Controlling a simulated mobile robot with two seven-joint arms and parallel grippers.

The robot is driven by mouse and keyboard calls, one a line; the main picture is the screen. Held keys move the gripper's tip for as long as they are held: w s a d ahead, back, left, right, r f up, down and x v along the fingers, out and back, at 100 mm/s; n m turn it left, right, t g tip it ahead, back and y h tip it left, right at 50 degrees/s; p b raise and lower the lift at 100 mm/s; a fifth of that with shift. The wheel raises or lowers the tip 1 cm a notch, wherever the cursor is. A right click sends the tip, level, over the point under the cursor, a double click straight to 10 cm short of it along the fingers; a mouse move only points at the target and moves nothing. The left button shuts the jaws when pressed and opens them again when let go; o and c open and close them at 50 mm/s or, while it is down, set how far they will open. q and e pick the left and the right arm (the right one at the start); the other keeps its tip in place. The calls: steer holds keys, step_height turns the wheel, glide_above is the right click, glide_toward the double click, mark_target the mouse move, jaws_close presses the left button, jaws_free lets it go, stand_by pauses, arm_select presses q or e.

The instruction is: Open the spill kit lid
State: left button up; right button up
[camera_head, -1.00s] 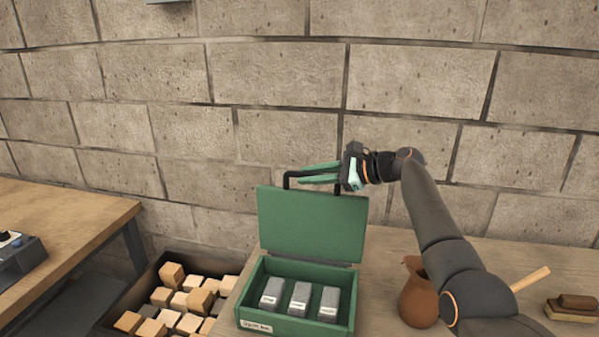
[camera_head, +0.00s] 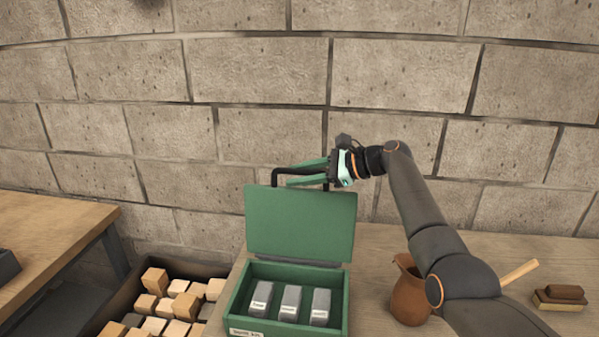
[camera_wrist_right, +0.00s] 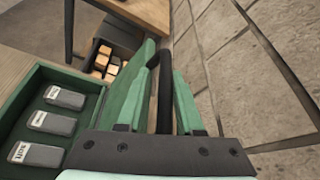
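The green spill kit box (camera_head: 236,306) stands on the wooden table with its lid (camera_head: 300,225) raised, standing up at the back. A black handle (camera_head: 274,179) rises from the lid's top edge. My right gripper (camera_head: 285,176) is at the handle, its green fingers spread above the lid. The fingers do not look closed on the handle. My left gripper is not in view.
Several grey labelled blocks (camera_head: 290,303) lie in the box. A brown jug (camera_head: 410,296) and a brush (camera_head: 560,297) stand to the right. A dark crate (camera_head: 124,303) of wooden blocks is at the left, near another table (camera_head: 55,232). A block wall (camera_head: 260,75) is behind.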

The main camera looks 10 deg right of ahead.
steer(key=shift+o, duration=1)
steer(key=shift+r, duration=0.15)
steer(key=shift+d+r, duration=0.1)
steer(key=b+v, duration=0.2)
steer(key=v, duration=1)
steer(key=shift+s, duration=0.1)
